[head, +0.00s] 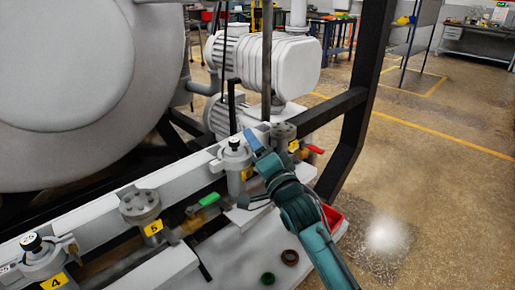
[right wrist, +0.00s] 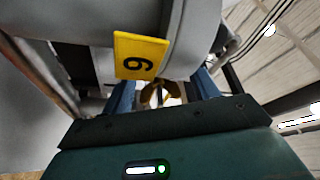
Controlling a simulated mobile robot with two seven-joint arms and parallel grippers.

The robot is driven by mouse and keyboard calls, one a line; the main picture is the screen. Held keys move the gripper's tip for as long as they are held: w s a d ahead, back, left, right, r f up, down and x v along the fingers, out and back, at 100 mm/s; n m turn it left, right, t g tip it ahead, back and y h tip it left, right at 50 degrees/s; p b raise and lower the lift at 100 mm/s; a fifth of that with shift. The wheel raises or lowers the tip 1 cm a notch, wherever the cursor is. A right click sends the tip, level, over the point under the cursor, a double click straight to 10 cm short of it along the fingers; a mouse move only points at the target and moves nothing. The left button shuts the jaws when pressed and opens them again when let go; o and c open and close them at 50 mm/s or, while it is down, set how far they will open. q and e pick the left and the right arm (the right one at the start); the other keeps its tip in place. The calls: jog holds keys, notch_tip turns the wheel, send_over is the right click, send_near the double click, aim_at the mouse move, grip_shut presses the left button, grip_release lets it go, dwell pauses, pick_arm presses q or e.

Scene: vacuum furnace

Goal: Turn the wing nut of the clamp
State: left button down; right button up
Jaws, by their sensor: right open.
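My right gripper (head: 257,147) comes in from the lower right in the head view, at the grey fittings on the pipe. In the right wrist view its two blue fingers (right wrist: 163,93) are apart. A brass wing nut (right wrist: 157,96) shows between them, with a visible gap to each finger. The grey clamp body (right wrist: 190,40) is beyond the fingers, and a yellow number tag (right wrist: 140,56) hangs in front of it. In the head view I cannot make out the wing nut, as the gripper covers that area. My left gripper is not in view.
Valves with a green handle (head: 209,199) and a red handle (head: 315,149) sit along the white pipe. A flange with tag 5 (head: 153,228) is to the left. The floor at right is clear.

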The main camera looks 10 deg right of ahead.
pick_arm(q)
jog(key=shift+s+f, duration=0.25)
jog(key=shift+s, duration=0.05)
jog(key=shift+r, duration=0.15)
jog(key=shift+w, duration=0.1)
pick_arm(e)
jog(key=v, duration=1.3)
jog(key=shift+s+d, duration=0.1)
jog(key=shift+c, duration=0.4)
